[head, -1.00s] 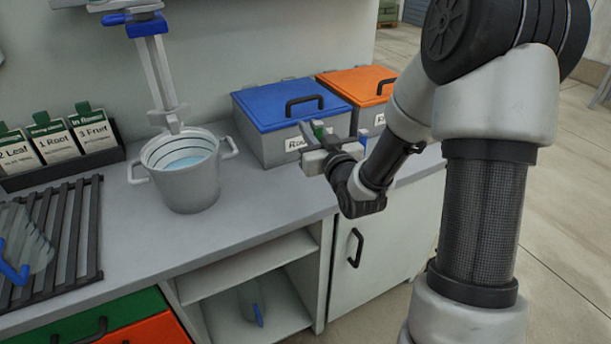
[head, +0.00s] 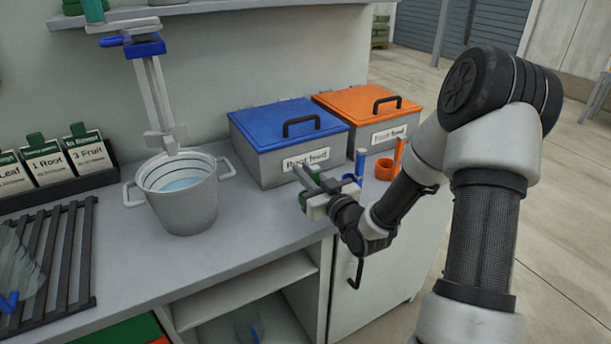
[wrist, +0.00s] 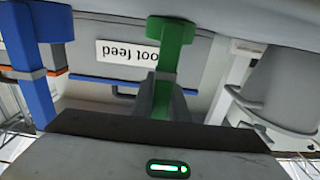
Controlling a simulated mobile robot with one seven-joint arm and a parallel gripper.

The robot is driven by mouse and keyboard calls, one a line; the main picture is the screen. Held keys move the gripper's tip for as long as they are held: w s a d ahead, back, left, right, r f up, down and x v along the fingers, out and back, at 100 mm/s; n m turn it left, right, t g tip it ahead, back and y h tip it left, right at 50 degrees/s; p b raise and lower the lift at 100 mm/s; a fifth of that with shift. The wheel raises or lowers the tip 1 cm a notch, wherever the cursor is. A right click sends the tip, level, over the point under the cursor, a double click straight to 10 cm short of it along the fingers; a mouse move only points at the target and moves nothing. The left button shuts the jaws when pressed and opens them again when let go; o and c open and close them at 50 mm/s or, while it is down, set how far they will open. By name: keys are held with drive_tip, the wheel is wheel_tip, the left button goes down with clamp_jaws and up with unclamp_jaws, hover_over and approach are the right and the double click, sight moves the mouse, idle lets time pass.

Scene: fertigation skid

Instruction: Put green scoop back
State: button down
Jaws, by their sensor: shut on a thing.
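My gripper (head: 312,190) is shut on the green scoop (head: 303,199), above the counter in front of the blue-lidded bin. In the wrist view the green scoop (wrist: 172,45) stands between the fingers, its green handle running up the picture. Much of the scoop is hidden by the gripper in the head view. A blue scoop (head: 359,164) and an orange scoop (head: 398,152) stand on the counter to the right of my gripper. The blue scoop also shows at the left of the wrist view (wrist: 33,70). I cannot tell whether the green scoop touches the counter.
The Root feed bin (head: 285,146) with a blue lid and an orange-lidded bin (head: 372,117) stand behind my gripper. A grey pot (head: 187,203) of liquid is to the left, under an upright stand. A black rack (head: 60,258) lies further left.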

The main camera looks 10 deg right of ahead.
drive_tip(key=shift+f, duration=0.15)
drive_tip(key=c, duration=1.7)
unclamp_jaws()
drive_tip(key=shift+c, duration=0.2)
drive_tip(key=shift+r, duration=0.35)
drive_tip(key=p+v, duration=0.1)
drive_tip(key=v, duration=1.1)
drive_tip(key=shift+f, duration=0.1)
